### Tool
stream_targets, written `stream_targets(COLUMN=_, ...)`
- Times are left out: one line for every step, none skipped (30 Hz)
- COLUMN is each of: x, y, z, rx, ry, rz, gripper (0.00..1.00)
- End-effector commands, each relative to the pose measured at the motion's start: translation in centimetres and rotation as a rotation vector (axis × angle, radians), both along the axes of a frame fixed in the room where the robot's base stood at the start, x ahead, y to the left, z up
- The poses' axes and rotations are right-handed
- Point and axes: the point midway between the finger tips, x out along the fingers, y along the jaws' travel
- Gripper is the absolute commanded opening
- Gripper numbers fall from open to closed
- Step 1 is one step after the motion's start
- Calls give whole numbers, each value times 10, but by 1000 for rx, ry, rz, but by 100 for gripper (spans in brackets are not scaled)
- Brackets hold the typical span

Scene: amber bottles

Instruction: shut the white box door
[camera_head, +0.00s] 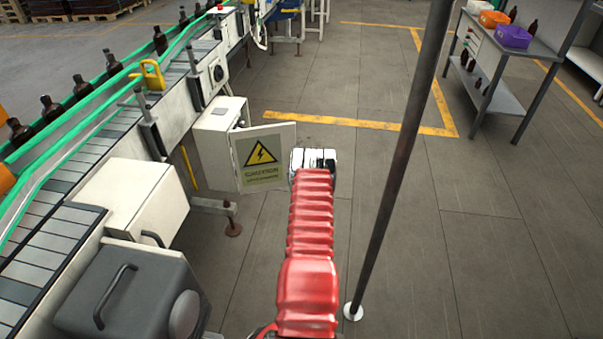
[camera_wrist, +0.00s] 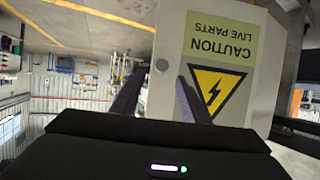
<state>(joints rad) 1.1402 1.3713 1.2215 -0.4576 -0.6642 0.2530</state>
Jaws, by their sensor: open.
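The white box (camera_head: 212,128) is fixed to the side of the conveyor in the head view. Its white door (camera_head: 279,136) stands open, swung out to the right, with a yellow caution sign on its face. My gripper (camera_head: 314,158) is at the end of the red arm, just right of the door's free edge. In the wrist view the door (camera_wrist: 171,30) appears upside down. My gripper (camera_wrist: 161,78) is open there, and the door's edge shows between its two fingers. I cannot tell whether they touch it.
A dark slanted pole (camera_head: 400,160) stands close to the right of my arm. The conveyor (camera_head: 110,125) with brown bottles runs along the left. A grey machine cover (camera_head: 135,300) is at the lower left. A steel cart (camera_head: 500,98) is at the upper right. The middle floor is clear.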

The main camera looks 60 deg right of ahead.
Motion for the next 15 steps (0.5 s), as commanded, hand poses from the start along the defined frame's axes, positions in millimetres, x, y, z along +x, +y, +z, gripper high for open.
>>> stream_targets(x=-3, y=3, z=3, rx=0, ry=0, rz=-1, gripper=41)
stream_targets(x=-6, y=5, z=3, rx=0, ry=1, rz=-1, gripper=41)
stream_targets(x=-8, y=8, z=5, rx=0, ry=1, rz=-1, gripper=41)
stream_targets(x=-10, y=10, z=6, rx=1, ry=1, rz=0, gripper=41)
stream_targets(x=-12, y=12, z=8, rx=0, ry=0, rz=0, gripper=41)
stream_targets(x=-15, y=15, z=9, rx=1, ry=1, rz=0, gripper=41)
stream_targets(x=-17, y=17, z=10, rx=0, ry=1, rz=-1, gripper=41)
stream_targets(x=-19, y=19, z=11, rx=0, ry=1, rz=-1, gripper=41)
stream_targets(x=-21, y=22, z=13, rx=0, ry=0, rz=-1, gripper=41)
stream_targets(x=-24, y=24, z=14, rx=0, ry=1, rz=-1, gripper=41)
stream_targets(x=-26, y=26, z=15, rx=0, ry=1, rz=-1, gripper=41)
stream_targets(x=-28, y=28, z=16, rx=0, ry=1, rz=-2, gripper=41)
stream_targets(x=-30, y=30, z=18, rx=-1, ry=1, rz=-2, gripper=41)
stream_targets(x=-32, y=31, z=19, rx=-1, ry=1, rz=-2, gripper=41)
stream_targets(x=-33, y=33, z=19, rx=1, ry=1, rz=-2, gripper=41)
